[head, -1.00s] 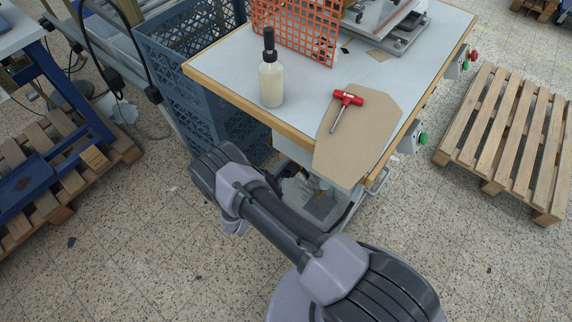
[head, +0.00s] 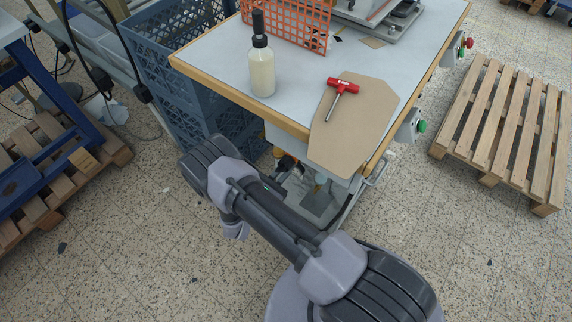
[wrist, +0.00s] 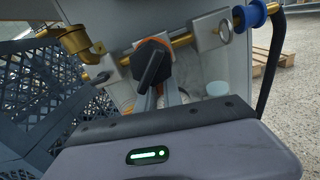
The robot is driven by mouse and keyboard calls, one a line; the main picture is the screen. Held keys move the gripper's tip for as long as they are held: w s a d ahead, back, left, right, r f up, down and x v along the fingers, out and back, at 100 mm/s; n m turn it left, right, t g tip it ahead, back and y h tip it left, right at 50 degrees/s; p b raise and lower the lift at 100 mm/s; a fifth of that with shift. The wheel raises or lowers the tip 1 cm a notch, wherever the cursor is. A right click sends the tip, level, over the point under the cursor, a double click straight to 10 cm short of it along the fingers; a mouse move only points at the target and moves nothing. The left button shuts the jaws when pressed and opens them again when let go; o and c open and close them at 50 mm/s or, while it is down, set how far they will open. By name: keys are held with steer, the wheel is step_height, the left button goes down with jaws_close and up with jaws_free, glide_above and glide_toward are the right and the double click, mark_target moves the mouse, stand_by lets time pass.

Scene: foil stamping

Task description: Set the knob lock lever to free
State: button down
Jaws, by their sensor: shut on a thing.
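A black lever (wrist: 152,62) with an orange part behind it sits on a brass and metal assembly below the table, at the middle of the wrist view. I take it to be the knob lock lever; its setting cannot be read. My gripper (wrist: 157,92) reaches up to it from below, and its fingers are shut on the lever's lower part. The gripper body hides the fingers' base. In the head view the lever is too small and shaded to tell, under the table's front edge beside my arm.
The table (head: 215,75) holds a bottle (head: 262,68), a brown board (head: 375,105) and a red-handled tool (head: 343,86). Blue crates (head: 165,75) stand left of it. A brass elbow (wrist: 78,42) and a black curved handle (wrist: 272,65) flank the lever. A pallet (head: 510,130) lies right.

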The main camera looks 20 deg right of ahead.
steer(key=shift+s+d+n, duration=0.1)
steer(key=shift+s+n, duration=0.05)
steer(key=shift+n, duration=0.45)
steer(key=shift+s, duration=0.1)
steer(key=c, duration=1.5)
jaws_free()
steer(key=p+v, duration=0.3)
steer(key=v, duration=1.4)
steer(key=shift+s, duration=0.1)
